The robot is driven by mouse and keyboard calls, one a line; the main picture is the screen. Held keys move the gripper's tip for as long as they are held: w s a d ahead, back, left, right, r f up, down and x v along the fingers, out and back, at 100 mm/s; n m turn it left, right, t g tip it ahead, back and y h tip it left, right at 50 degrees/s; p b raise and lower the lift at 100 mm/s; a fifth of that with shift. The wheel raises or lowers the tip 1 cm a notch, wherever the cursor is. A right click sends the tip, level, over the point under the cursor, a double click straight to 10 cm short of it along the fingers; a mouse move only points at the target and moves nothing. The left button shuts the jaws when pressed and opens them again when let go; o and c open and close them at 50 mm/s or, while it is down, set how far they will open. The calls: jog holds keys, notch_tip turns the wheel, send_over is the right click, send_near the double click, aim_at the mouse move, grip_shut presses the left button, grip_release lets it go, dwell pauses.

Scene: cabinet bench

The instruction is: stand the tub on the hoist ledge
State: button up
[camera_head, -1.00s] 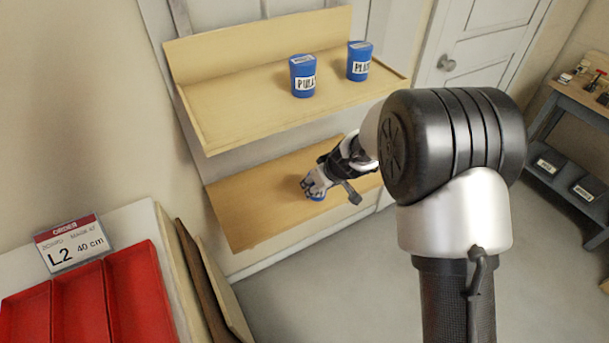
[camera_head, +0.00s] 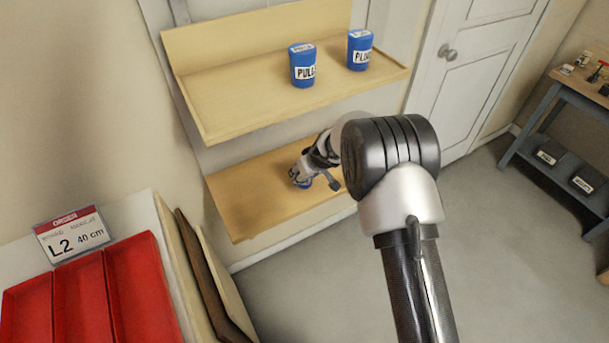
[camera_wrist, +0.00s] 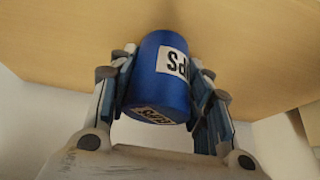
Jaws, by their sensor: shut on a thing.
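My gripper (camera_head: 299,181) is low over the lower wooden ledge (camera_head: 236,204), near its middle. In the wrist view my gripper (camera_wrist: 165,85) is shut on a blue tub (camera_wrist: 160,72), with fingers on both sides. The tub's white label is partly readable, ending in "PS". Which ledge is the hoist ledge is not marked in view.
Two blue labelled tubs, one nearer (camera_head: 303,66) and one farther right (camera_head: 360,50), stand on the upper wooden ledge (camera_head: 225,108). Red trays (camera_head: 80,295) and an "L2 40 cm" sign (camera_head: 73,239) are at lower left. A workbench (camera_head: 565,110) stands at right.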

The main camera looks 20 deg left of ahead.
jog(key=shift+r, duration=0.15)
jog(key=o, duration=0.7)
jog(key=shift+f, duration=0.2)
jog(key=o, duration=0.5)
jog(key=shift+r, duration=0.1)
jog(key=shift+r, duration=0.2)
jog(key=p+v, duration=0.1)
jog(key=v, duration=1.1)
jog(key=shift+p, duration=0.3)
